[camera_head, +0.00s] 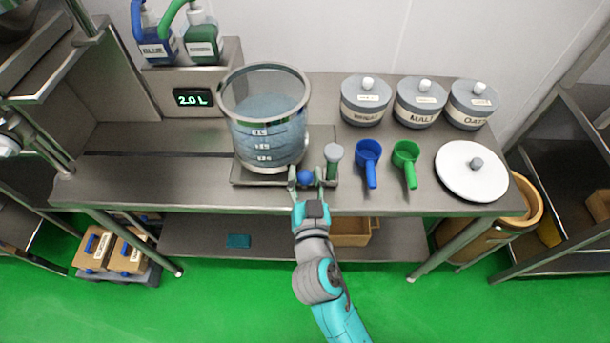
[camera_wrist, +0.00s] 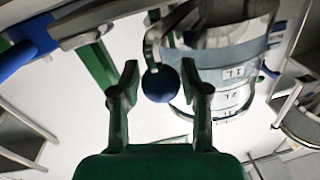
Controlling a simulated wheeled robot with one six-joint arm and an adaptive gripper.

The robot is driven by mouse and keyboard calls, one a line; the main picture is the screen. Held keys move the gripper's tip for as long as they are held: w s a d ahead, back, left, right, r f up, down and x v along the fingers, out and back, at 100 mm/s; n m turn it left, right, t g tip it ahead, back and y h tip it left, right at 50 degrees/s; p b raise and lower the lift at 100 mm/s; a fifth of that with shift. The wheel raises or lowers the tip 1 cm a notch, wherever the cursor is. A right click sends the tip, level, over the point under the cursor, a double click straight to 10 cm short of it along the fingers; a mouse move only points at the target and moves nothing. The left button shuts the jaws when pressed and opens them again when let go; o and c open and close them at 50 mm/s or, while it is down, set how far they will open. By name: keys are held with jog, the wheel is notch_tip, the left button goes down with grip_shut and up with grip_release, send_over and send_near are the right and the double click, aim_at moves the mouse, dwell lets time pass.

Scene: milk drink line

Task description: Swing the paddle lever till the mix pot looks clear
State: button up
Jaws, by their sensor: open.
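The mix pot (camera_head: 268,135) is a clear, marked vessel on a metal stand, holding grey-blue liquid that looks somewhat cloudy from above. The paddle lever ends in a blue ball knob (camera_head: 306,177) at the pot's front right. My gripper (camera_head: 306,183) is open at the bench's front edge, its fingers on either side of the knob. In the wrist view, the blue ball (camera_wrist: 160,85) shows between the spread fingers of my gripper (camera_wrist: 160,90), on a bent metal rod. I cannot tell whether either finger touches it. The paddle inside the pot is not clear to see.
A grey-capped post (camera_head: 333,157) stands close right of the knob. Blue (camera_head: 368,155) and green (camera_head: 406,155) scoops, a white lid (camera_head: 471,172) and lidded canisters (camera_head: 417,105) are further right. A display (camera_head: 193,98) reads 2.0 L. The bench left of the pot is bare.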

jog(key=shift+o, duration=0.5)
jog(key=s+d, duration=0.1)
jog(key=s, duration=1.1)
dwell(0.5)
